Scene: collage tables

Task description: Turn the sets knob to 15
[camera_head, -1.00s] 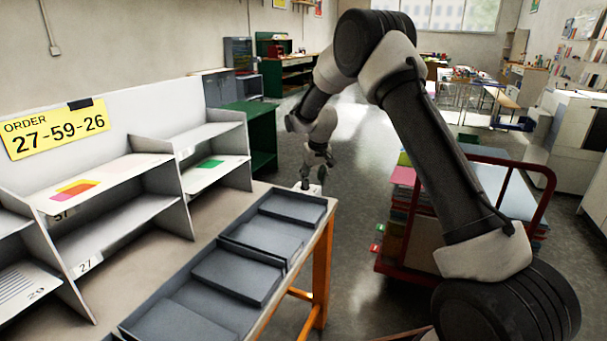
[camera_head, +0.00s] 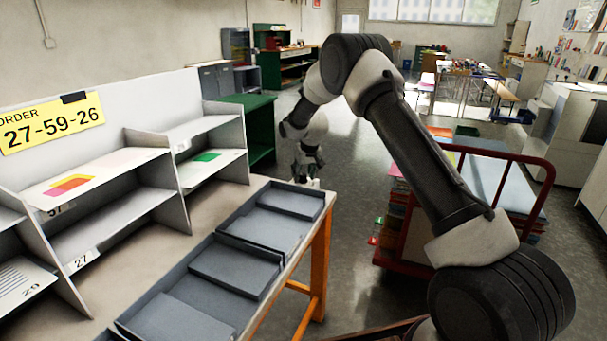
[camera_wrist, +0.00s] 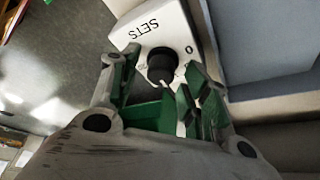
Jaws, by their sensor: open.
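The sets knob (camera_wrist: 161,64) is black and round and sits on a white box (camera_wrist: 150,28) marked "SETS", upside down in the wrist view. A short pale mark shows at the knob's lower edge; the scale numbers are too small to read. My gripper (camera_wrist: 160,75) is open, with its green-lined fingers on either side of the knob in the picture. I cannot tell whether they touch it. In the head view my gripper (camera_head: 308,170) is at the far end of the table, and the box is mostly hidden there.
Dark grey trays (camera_head: 265,230) line the table's right edge, close to the box. A shelf unit (camera_head: 130,190) with coloured sheets and a yellow order sign (camera_head: 50,125) stands at the left. A red cart (camera_head: 545,185) stands right of the table, with open floor between.

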